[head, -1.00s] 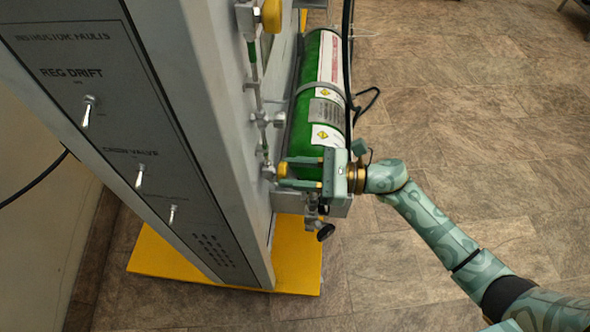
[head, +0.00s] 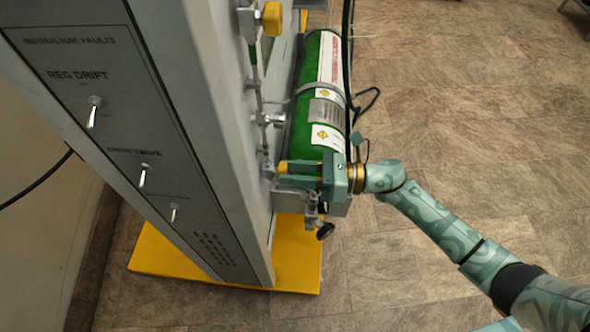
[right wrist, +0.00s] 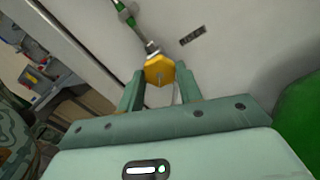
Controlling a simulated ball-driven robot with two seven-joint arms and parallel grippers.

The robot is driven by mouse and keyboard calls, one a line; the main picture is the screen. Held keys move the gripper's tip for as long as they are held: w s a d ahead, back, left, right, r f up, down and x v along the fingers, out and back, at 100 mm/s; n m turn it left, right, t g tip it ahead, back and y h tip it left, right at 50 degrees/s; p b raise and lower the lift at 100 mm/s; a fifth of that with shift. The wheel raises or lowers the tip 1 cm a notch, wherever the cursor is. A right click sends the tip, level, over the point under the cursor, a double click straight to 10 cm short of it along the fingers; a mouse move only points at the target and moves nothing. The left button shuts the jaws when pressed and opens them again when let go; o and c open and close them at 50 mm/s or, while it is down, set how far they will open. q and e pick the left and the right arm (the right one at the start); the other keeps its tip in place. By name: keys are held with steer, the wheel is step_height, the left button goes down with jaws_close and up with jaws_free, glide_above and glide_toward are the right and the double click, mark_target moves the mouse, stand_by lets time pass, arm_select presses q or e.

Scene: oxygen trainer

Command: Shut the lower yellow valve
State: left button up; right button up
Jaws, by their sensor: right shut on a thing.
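The lower yellow valve (head: 284,167) sits low on the trainer panel's pipe line, left of the green cylinder's bottom end. In the right wrist view its yellow knob (right wrist: 159,69) shows between the two fingertips. My right gripper (head: 290,173) reaches in from the right and is shut on this knob; it also shows in the right wrist view (right wrist: 160,80). The fingers and palm hide part of the knob in the head view. An upper yellow valve (head: 272,18) is higher on the same line. My left gripper is not in view.
A green cylinder (head: 316,115) stands strapped just behind my right gripper. A black knob (head: 325,231) and fittings hang below it. The grey trainer cabinet (head: 205,130) with toggle switches stands on a yellow base (head: 300,262). The floor (head: 470,130) to the right is clear.

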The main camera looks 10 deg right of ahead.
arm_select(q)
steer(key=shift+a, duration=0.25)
arm_select(e)
steer(key=o, duration=1)
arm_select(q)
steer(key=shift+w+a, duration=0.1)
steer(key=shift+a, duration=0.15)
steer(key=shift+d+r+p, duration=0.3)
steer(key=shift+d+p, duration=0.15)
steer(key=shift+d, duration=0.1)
arm_select(e)
steer(key=v, duration=1.6)
steer(key=shift+d, duration=0.2)
